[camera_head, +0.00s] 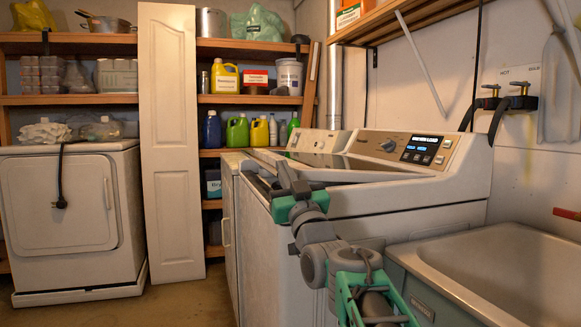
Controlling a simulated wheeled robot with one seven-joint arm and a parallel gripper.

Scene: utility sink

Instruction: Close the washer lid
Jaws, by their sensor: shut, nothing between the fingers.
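The washer (345,220) stands at the centre right, a white top-loader with a lit control panel (420,147) at its back. Its lid (370,163) has a dark glassy top and lies low, close to flat. The lid's front edge looks slightly raised above the washer top, but I cannot tell the exact gap. My gripper (278,172) is at the lid's front left edge, seen from behind. It is shut and empty. My wrist hides part of the washer's front edge, and I cannot tell whether the fingers touch the lid.
A utility sink (510,265) sits at the right, close to my arm. Another white machine (233,170) stands beyond the washer. A dryer (70,215) and a tall white panel (170,140) are at the left. Shelves (70,100) line the back wall. Floor is clear between dryer and washer.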

